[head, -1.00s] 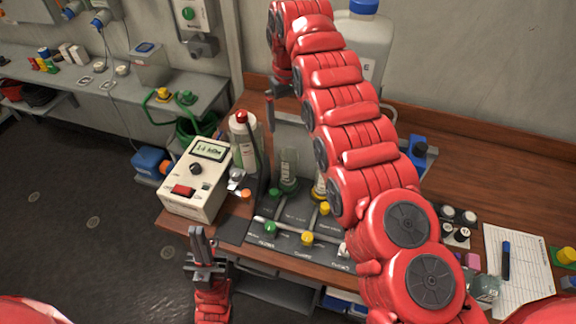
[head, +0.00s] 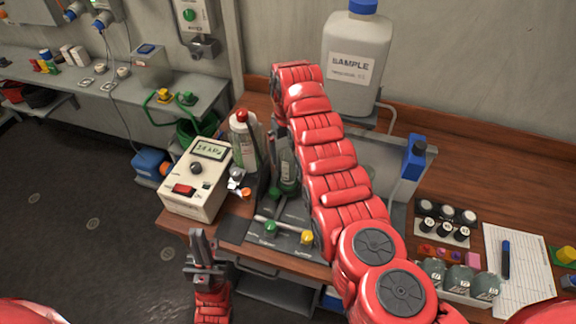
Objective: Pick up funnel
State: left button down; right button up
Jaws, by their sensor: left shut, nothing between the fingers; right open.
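I cannot make out a funnel in the head view; my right arm hides part of the bench. My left gripper (head: 203,248) is shut and empty, low in front of the bench edge, left of the grey valve panel. My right arm reaches up from the lower right across the bench. My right gripper (head: 271,160) points down at its far end, beside the clear bottle (head: 288,172) and the red-capped bottle (head: 243,145). It is open, largely hidden and hard to tell from the dark parts behind.
A meter box (head: 197,178) stands at the bench's left. A large sample jug (head: 356,60) stands at the back, a blue-topped device (head: 414,158) right of my arm. Dark-capped vials (head: 448,225), grey jars (head: 458,280) and a paper sheet (head: 518,265) lie right. The back right bench is clear.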

jog(key=shift+s+f+p, duration=0.15)
jog(key=shift+f+p, duration=0.3)
jog(key=shift+f, duration=0.25)
notch_tip(320, 180, down, 2)
jog(key=shift+d+f+b, duration=0.1)
jog(key=shift+f+b, duration=0.15)
jog(key=shift+b, duration=0.35)
jog(key=shift+f, duration=0.3)
jog(key=shift+r, duration=0.1)
jog(key=shift+c, duration=0.2)
jog(key=shift+c, duration=1.2)
jog(key=c, duration=1.1)
jog(key=shift+o, duration=0.2)
jog(key=shift+r, duration=0.1)
